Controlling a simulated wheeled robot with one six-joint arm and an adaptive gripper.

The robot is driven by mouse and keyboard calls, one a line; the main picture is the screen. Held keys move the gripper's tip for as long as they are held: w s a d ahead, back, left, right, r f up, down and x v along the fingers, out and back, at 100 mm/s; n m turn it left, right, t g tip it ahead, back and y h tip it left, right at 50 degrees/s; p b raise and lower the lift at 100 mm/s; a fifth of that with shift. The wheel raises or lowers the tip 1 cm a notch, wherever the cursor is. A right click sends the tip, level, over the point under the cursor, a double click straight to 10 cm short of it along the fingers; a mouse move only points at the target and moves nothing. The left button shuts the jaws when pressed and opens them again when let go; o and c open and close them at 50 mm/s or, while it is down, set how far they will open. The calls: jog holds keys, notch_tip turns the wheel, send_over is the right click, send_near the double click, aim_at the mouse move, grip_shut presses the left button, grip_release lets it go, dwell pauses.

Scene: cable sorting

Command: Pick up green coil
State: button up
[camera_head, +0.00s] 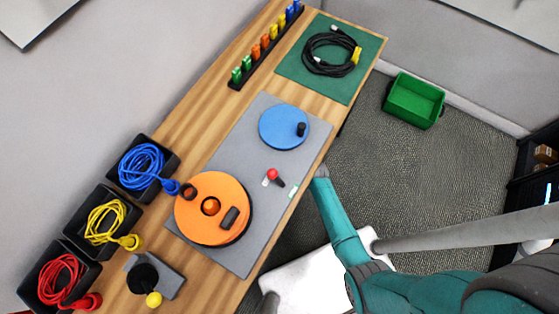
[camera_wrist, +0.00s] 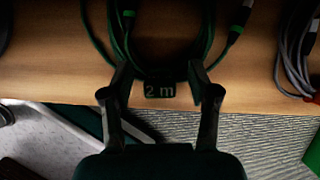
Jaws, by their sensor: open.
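In the wrist view a dark green coil (camera_wrist: 116,35) lies on the wooden top near its edge, with its upper part cut off by the frame. It has green plug ends and a black tag (camera_wrist: 160,90) reading "2 m" at its lower side. My gripper (camera_wrist: 160,94) is open, with one finger to the left of the tag and one to the right. The fingertips overlap the lower loop in the picture; I cannot tell whether they touch it. I do not make out the green coil or my gripper in the head view.
The wrist view also shows a grey coil (camera_wrist: 289,50) at the right and a green bin (camera_wrist: 312,155). In the head view a bench holds a black coil (camera_head: 308,57), an orange reel (camera_head: 190,222), a blue disc (camera_head: 282,128) and black trays of cable. A green bin (camera_head: 414,100) stands on the floor.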

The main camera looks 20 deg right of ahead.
grip_shut()
jog(key=shift+r, duration=0.1)
jog(key=shift+r, duration=0.45)
jog(key=v, duration=0.2)
jog(key=shift+s+r, duration=0.1)
jog(key=shift+r, duration=0.25)
jog(key=s+d, duration=1.1)
jog(key=s, duration=0.1)
jog(key=shift+s, duration=0.4)
